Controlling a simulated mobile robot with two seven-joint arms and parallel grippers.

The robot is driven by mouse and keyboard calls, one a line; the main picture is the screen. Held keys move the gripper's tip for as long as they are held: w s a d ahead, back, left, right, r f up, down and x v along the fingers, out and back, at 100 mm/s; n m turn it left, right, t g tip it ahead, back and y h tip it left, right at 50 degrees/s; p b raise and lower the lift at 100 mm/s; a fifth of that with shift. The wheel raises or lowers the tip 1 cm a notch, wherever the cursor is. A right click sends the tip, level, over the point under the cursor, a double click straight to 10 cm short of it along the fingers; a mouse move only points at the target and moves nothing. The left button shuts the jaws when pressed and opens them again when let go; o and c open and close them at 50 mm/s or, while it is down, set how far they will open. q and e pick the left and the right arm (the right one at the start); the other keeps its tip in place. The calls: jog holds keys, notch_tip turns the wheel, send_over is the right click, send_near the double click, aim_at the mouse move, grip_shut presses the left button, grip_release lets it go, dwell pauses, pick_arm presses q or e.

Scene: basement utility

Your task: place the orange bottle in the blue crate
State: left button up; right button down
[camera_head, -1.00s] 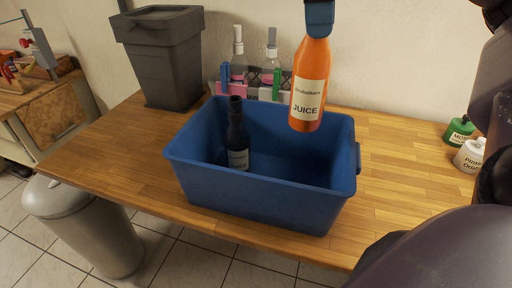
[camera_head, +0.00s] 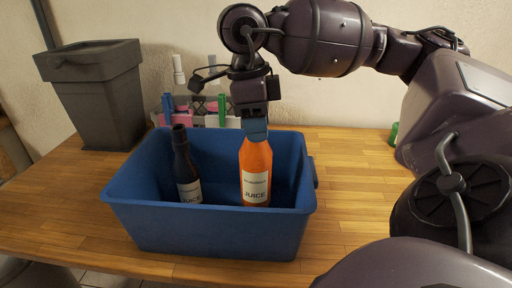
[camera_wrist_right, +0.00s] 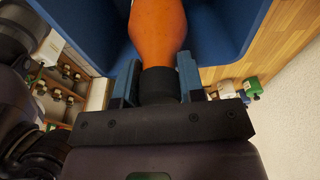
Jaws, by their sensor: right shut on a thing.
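The orange bottle (camera_head: 256,172), with a pale juice label, hangs upright inside the blue crate (camera_head: 205,229), in its right half. Whether its base touches the crate floor is hidden by the front wall. My right gripper (camera_head: 255,128) is above it, shut on its neck. In the right wrist view the blue fingers (camera_wrist_right: 158,84) stand on both sides of the dark neck of the orange bottle (camera_wrist_right: 157,35). My left gripper is not in view.
A dark bottle (camera_head: 184,165) leans in the crate's left half. Behind the crate stand a caddy with spray bottles (camera_head: 180,75) and a dark grey bin (camera_head: 98,95). A green container (camera_head: 393,134) is partly hidden by my arm. Wooden tabletop right of the crate is clear.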

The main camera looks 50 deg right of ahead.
aim_at(257, 147)
jog(key=shift+f, duration=2.4)
jog(key=shift+f+b, duration=0.2)
jog(key=shift+b, duration=0.1)
jog(key=c, duration=0.7)
grip_release()
jog(key=shift+r, duration=0.1)
jog(key=r, duration=0.4)
jog(key=w+r, duration=0.1)
jog(key=r, duration=0.3)
jog(key=a+r+p, duration=0.1)
jog(key=r, duration=0.3)
jog(key=shift+w+a+r, duration=0.1)
jog(key=shift+w, duration=0.05)
